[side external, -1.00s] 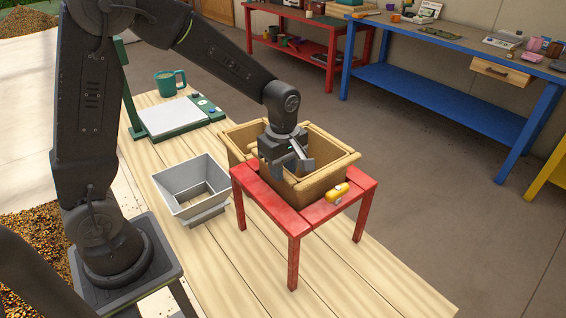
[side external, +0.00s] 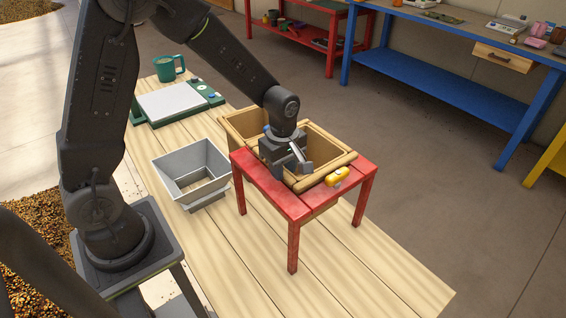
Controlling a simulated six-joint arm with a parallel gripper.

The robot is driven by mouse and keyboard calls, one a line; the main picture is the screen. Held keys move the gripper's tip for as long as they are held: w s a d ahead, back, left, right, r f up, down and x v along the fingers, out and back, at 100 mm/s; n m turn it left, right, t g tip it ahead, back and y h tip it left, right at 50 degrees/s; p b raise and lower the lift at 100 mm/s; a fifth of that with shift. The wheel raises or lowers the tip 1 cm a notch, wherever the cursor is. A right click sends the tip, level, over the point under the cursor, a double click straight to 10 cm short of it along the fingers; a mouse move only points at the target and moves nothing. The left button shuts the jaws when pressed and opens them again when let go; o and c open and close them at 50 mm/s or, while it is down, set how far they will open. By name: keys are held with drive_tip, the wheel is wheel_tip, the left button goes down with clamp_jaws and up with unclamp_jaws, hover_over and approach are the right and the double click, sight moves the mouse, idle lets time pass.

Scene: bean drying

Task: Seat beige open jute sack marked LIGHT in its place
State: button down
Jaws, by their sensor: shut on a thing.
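A beige open jute sack (side external: 330,138), box-shaped with a thick rolled rim, is at the red stand (side external: 260,172). Its rim is a little above the red top, and some beige shows below the top between the legs. My gripper (side external: 291,167) is shut on the sack's near rim and hides part of it. No LIGHT marking is readable. A second beige open container (side external: 236,131) with a similar rim stands just behind and left of it. Whether the two touch is hard to tell.
A yellow object (side external: 337,176) lies on the stand's right edge. A grey open hopper (side external: 190,168) stands left of the stand. A green scale (side external: 170,103) and green mug (side external: 168,69) are farther back on the wooden table. The table's front right (side external: 385,270) is clear.

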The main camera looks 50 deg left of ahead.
drive_tip(key=shift+f, duration=0.75)
drive_tip(key=c, duration=0.8)
unclamp_jaws()
wheel_tip(320, 180, up, 14)
drive_tip(key=shift+f, duration=0.1)
drive_tip(key=shift+s, duration=0.1)
drive_tip(key=s+r+m+t, duration=0.1)
drive_tip(key=s+r+m, duration=0.1)
drive_tip(key=s+m, duration=0.3)
drive_tip(key=s+d+r+m+t, duration=0.1)
drive_tip(key=s+r+m+t, duration=0.1)
drive_tip(key=s+m, duration=0.4)
drive_tip(key=s+r+m+t, duration=0.2)
drive_tip(key=s+r+m, duration=0.1)
drive_tip(key=s+m, duration=0.3)
drive_tip(key=shift+d+m, duration=0.15)
drive_tip(key=shift+m, duration=0.35)
